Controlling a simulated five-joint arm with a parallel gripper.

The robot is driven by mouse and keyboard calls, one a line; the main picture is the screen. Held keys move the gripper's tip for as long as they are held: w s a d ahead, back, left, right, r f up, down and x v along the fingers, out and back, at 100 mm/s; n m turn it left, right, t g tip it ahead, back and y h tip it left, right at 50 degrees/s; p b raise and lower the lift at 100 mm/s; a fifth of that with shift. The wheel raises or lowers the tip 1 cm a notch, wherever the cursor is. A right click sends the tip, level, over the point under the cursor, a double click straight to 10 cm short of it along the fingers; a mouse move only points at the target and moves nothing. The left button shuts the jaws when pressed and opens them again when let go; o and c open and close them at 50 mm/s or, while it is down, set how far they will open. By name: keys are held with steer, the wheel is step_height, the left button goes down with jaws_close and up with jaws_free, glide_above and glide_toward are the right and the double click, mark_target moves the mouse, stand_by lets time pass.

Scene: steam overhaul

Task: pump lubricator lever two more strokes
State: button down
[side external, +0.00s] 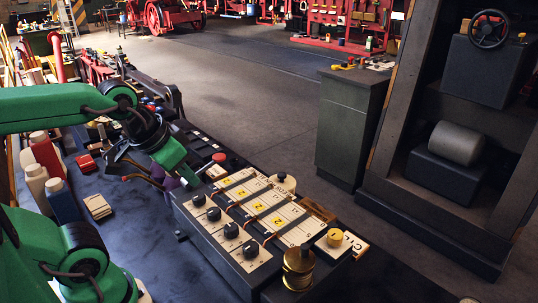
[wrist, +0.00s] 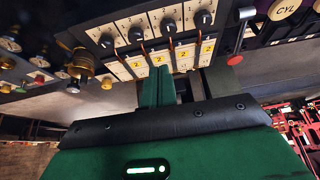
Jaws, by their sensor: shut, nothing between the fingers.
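The lubricator box (side external: 228,262) is a dark case topped with cream strips, black knobs and yellow tags marked 2. It also shows in the wrist view (wrist: 135,67), near the top. A lever with a red ball knob (side external: 219,157) stands at the box's far left end. In the wrist view the red knob (wrist: 235,59) hangs on a pale rod, right of my fingers. My gripper (wrist: 157,85) is shut and empty, with green fingers pointing at the box. In the side view my gripper (side external: 172,155) is left of the red knob; whether they touch is unclear.
A brass cylinder (side external: 298,268) and a yellow cap (side external: 335,237) stand at the box's near right end. Bottles (side external: 60,198) stand left of it on the blue bench. A cabinet (side external: 345,130) and shelf rack stand beyond. A round CYL plate (wrist: 285,9) shows at upper right.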

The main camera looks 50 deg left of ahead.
steer(key=w+a+r+g, duration=0.3)
steer(key=w+a+r, duration=0.35)
steer(key=w, duration=0.35)
steer(key=g, duration=0.3)
glide_above(222, 154)
steer(key=shift+s+f, duration=0.45)
steer(key=shift+f, duration=0.15)
step_height(222, 154, down, 14)
steer(key=shift+f, duration=0.1)
stand_by(0.6)
steer(key=shift+w+f+g+h, duration=0.3)
steer(key=shift+w+f, duration=0.15)
steer(key=shift+f, duration=0.35)
steer(key=shift+w+f, duration=0.25)
steer(key=shift+f, duration=0.65)
steer(key=shift+w+f, duration=0.25)
steer(key=shift+f, duration=0.6)
